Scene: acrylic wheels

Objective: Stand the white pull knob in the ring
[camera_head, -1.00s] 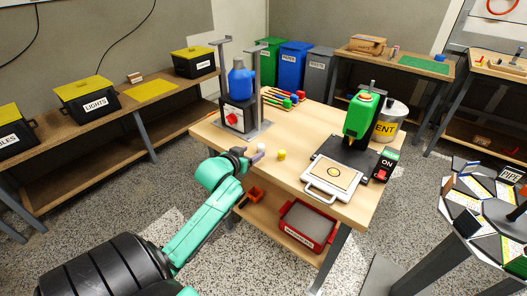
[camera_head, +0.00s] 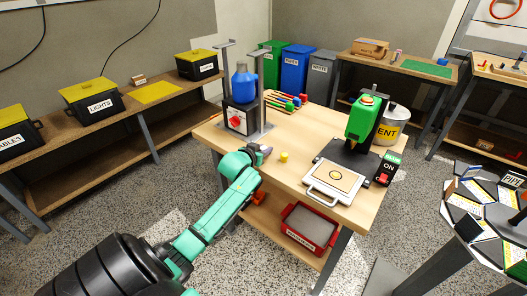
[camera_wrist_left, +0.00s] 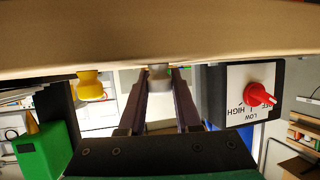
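The white pull knob (camera_wrist_left: 159,82) shows in the left wrist view, which is upside down, between the two fingers of my left gripper (camera_wrist_left: 159,74). The fingers are apart, one on each side of it; whether they touch it I cannot tell. It appears to stand on the table. In the head view my left gripper (camera_head: 263,152) is low over the table's near left edge and hides the white knob. A thin dark ring (camera_head: 335,175) is marked on the tan plate of the white-handled tray, right of the gripper. My right gripper is out of view.
A yellow knob (camera_head: 284,156) stands just right of my left gripper. A black box with a red dial (camera_head: 236,119) and blue bottle stands behind it. A green press (camera_head: 363,119) stands behind the tray. Bare tabletop (camera_head: 296,172) lies between yellow knob and tray.

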